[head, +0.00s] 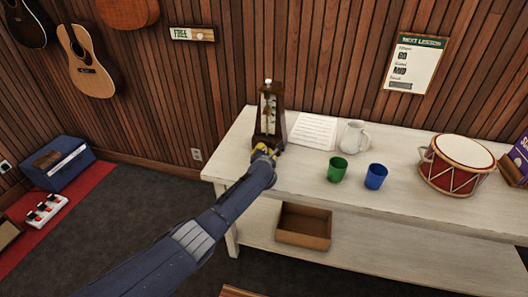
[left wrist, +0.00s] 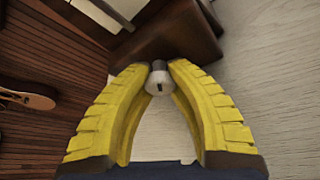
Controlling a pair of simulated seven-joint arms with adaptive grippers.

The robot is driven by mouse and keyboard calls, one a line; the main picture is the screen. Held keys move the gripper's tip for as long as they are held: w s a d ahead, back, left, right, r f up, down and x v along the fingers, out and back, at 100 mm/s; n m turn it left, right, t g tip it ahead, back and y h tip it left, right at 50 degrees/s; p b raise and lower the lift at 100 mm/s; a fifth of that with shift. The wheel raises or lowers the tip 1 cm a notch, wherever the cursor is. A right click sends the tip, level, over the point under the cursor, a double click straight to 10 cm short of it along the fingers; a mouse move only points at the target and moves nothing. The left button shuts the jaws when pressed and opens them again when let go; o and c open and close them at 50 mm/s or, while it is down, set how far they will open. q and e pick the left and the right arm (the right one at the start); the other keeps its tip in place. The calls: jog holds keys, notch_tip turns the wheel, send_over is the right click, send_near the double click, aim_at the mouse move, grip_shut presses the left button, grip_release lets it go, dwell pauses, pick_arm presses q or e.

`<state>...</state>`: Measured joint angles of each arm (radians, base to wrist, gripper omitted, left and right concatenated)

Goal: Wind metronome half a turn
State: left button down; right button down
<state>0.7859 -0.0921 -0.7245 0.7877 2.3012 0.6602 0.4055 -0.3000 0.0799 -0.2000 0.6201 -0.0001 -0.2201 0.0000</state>
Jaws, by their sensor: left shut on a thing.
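The metronome (head: 269,105) is a dark brown, upright tapered case on the left end of the white table. In the left wrist view its brown body (left wrist: 180,38) fills the top, with a small silver winding key (left wrist: 158,82) sticking out toward me. My left gripper (head: 262,150) reaches the metronome's lower front side in the head view. In the left wrist view its yellow fingers (left wrist: 158,70) are closed at the tips around the key's shaft, one on each side. The gripper hides part of the metronome's base in the head view. My right gripper is not in view.
The white table (head: 420,215) also holds a paper sheet (head: 312,131), a white pitcher (head: 354,136), a green cup (head: 337,169), a blue cup (head: 375,176) and a red drum (head: 457,165). A wooden tray (head: 303,228) sits on the lower shelf. The table's front is clear.

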pick_arm(q)
jog(key=shift+w+d+r, duration=0.1)
jog(key=shift+w+r, duration=0.05)
jog(key=shift+r, duration=0.2)
jog(key=c, duration=1.6)
grip_release()
jog(key=o, duration=0.5)
jog(key=shift+f, duration=0.2)
jog(key=shift+o, duration=0.2)
jog(key=n, duration=0.1)
jog(key=n+g+h, duration=0.1)
jog(key=shift+a+n+h, duration=0.2)
jog(key=shift+n+h, duration=0.1)
jog(key=shift+n, duration=0.1)
jog(key=shift+n+h, duration=0.5)
jog(key=shift+n, duration=0.3)
